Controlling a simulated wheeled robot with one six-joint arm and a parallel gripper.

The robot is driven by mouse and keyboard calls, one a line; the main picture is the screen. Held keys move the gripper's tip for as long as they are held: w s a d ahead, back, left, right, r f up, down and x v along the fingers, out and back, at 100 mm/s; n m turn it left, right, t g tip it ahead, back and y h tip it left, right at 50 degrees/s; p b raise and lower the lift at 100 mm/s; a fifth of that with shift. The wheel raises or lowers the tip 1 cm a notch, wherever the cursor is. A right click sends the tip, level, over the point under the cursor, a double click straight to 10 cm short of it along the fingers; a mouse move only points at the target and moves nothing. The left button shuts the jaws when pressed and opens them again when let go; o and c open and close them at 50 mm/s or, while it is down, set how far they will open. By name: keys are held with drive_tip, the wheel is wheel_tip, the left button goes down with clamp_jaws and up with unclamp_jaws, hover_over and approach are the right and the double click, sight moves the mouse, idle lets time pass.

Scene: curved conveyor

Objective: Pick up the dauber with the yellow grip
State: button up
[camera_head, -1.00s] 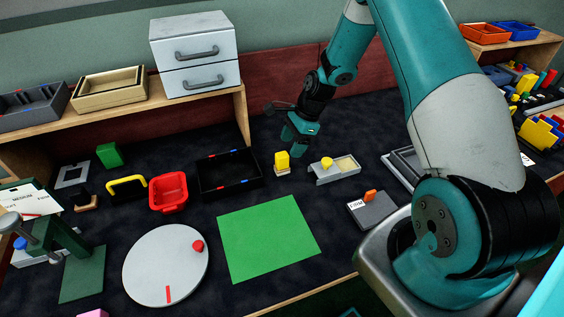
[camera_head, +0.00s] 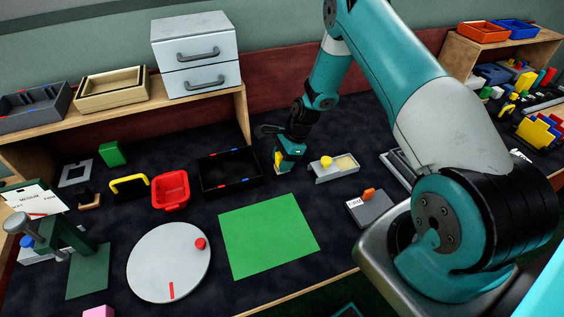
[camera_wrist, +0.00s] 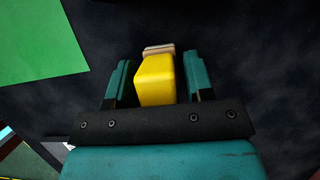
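The dauber with the yellow grip (camera_wrist: 155,80) shows in the wrist view as a yellow block with a pale base at its far end. It stands between the two teal fingers of my gripper (camera_wrist: 158,82). The fingers are open, with a gap at the left finger; the right finger is very close to the grip, and I cannot tell whether it touches. In the head view my gripper (camera_head: 285,158) is down over the dauber and hides most of it. Only a yellow sliver of the grip (camera_head: 278,159) shows at its left side.
A black tray (camera_head: 229,186) stands close on the left. A green mat (camera_head: 268,236) lies flat in front. A drawer cabinet (camera_head: 195,54) stands on the shelf behind.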

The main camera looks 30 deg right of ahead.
drive_tip(key=c, duration=0.6)
wheel_tip(320, 180, up, 20)
drive_tip(key=shift+b, duration=0.9)
